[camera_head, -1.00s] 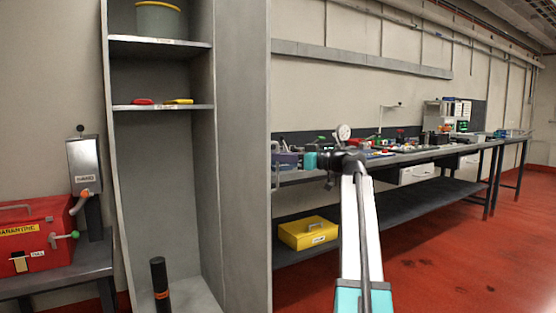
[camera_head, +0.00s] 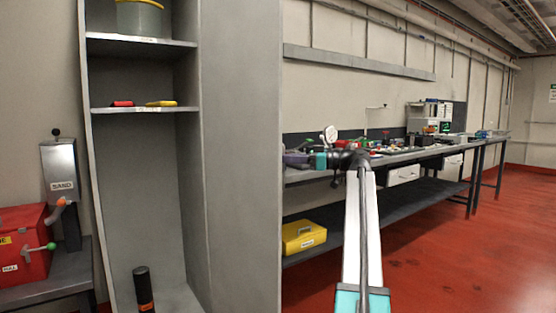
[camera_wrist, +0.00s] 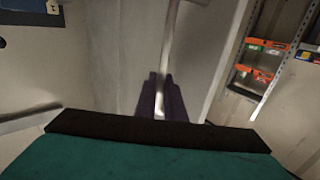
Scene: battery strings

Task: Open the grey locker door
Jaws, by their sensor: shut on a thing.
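The grey locker door (camera_head: 243,150) stands wide open to the right of the grey locker (camera_head: 150,200), whose shelves and interior are in plain view. My gripper (camera_head: 296,159) is at the door's free edge, partly hidden behind it in the head view. In the wrist view the dark purple fingers (camera_wrist: 160,97) are shut around the pale metal bar of the door handle (camera_wrist: 169,45). The handle is hidden by the door in the head view.
A dark cylinder (camera_head: 143,289) stands on the locker floor. A red box (camera_head: 24,262) and a sand dispenser (camera_head: 60,185) are on the left. A long workbench (camera_head: 400,160) with a yellow case (camera_head: 303,236) on its lower shelf is behind my arm. Red floor (camera_head: 440,265) is clear at right.

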